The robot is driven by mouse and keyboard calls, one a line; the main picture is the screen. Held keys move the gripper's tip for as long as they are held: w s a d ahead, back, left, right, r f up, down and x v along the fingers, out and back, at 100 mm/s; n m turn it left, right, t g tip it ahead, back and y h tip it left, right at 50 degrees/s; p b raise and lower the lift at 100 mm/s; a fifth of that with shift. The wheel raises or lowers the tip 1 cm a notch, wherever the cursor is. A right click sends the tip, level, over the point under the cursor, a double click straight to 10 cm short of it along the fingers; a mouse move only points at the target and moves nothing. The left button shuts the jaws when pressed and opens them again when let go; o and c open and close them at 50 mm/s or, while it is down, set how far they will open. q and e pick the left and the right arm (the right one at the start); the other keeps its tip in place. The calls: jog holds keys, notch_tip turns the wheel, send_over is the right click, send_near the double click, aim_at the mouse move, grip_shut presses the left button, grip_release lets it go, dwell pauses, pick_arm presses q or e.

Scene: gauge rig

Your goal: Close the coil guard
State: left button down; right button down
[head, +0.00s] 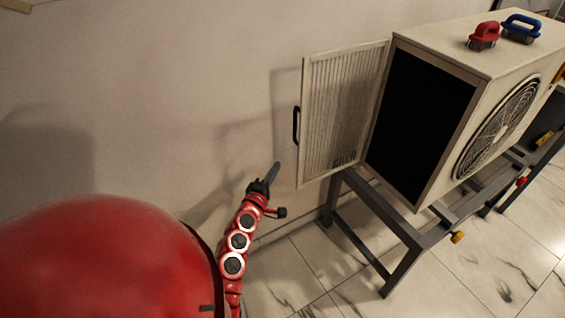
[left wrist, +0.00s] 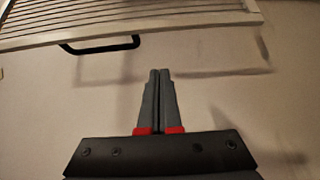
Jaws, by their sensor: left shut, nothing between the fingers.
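The coil guard (head: 342,118) is a pale slatted panel hinged at the left edge of the box's dark opening (head: 420,122). It stands swung open toward the wall. Its black handle (head: 296,125) is on the free edge. In the left wrist view the guard's slatted edge (left wrist: 130,24) crosses the top, with the handle (left wrist: 100,46) below it at upper left. My left gripper (head: 275,168) is shut and empty, below and left of the guard, apart from the handle. The left wrist view shows its two fingers (left wrist: 158,75) together. My right gripper is not in view.
The white box (head: 470,50) with a round fan grille (head: 497,127) stands on a grey metal frame (head: 400,275). A red-handled tool (head: 484,36) and a blue-handled tool (head: 521,27) sit on top. A wall is close behind the guard. Tiled floor is clear in front.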

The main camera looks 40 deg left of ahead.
pick_arm(q)
jog(key=b+x, duration=0.1)
jog(key=x, duration=0.9)
jog(key=s+d+p, duration=0.1)
jog(key=d, duration=0.1)
jog(key=s+d+p, duration=0.1)
jog(key=shift+s+d+r, duration=0.1)
jog(key=shift+d, duration=0.3)
